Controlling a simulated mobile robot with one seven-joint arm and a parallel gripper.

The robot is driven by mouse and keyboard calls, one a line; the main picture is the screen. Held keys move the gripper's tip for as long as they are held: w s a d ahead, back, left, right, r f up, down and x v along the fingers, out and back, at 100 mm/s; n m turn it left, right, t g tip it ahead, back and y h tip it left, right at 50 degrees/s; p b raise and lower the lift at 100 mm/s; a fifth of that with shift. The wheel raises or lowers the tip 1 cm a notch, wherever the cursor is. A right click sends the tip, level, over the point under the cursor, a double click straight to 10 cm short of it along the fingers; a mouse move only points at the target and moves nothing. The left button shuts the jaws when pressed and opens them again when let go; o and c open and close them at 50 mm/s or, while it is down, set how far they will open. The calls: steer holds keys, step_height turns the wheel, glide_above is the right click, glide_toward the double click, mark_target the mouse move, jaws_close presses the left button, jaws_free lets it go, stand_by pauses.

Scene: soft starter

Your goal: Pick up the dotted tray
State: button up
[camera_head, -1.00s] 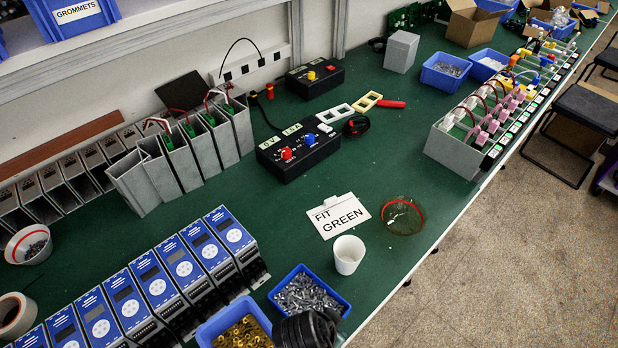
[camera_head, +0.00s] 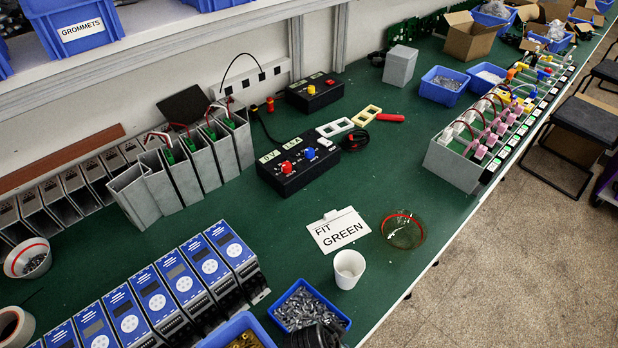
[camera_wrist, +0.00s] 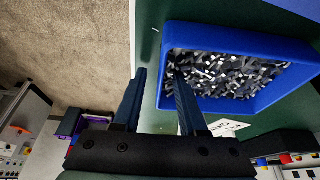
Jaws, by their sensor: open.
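A blue tray (camera_wrist: 285,88) full of small grey, black and white pieces fills the upper right of the wrist view. A blue tray of small metal parts (camera_head: 276,317), probably the same one, is at the bottom of the head view. I see no dots on its visible walls. My gripper (camera_wrist: 160,72) is open and empty. Its fingers appear on either side of the tray's left wall in the wrist view, one over the contents and one outside. I cannot tell whether they touch it. A dark part, probably of my arm, partly covers the tray in the head view.
A white cup (camera_head: 349,268), a "FIT GREEN" card (camera_head: 338,230) and a red-rimmed clear dish (camera_head: 403,230) stand beyond the tray. Blue-fronted units (camera_head: 160,300) line the left. A blue bin of brass parts (camera_head: 242,328) is close by. Bare green tabletop lies mid-table.

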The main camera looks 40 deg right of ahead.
jaws_close()
stand_by(1.4)
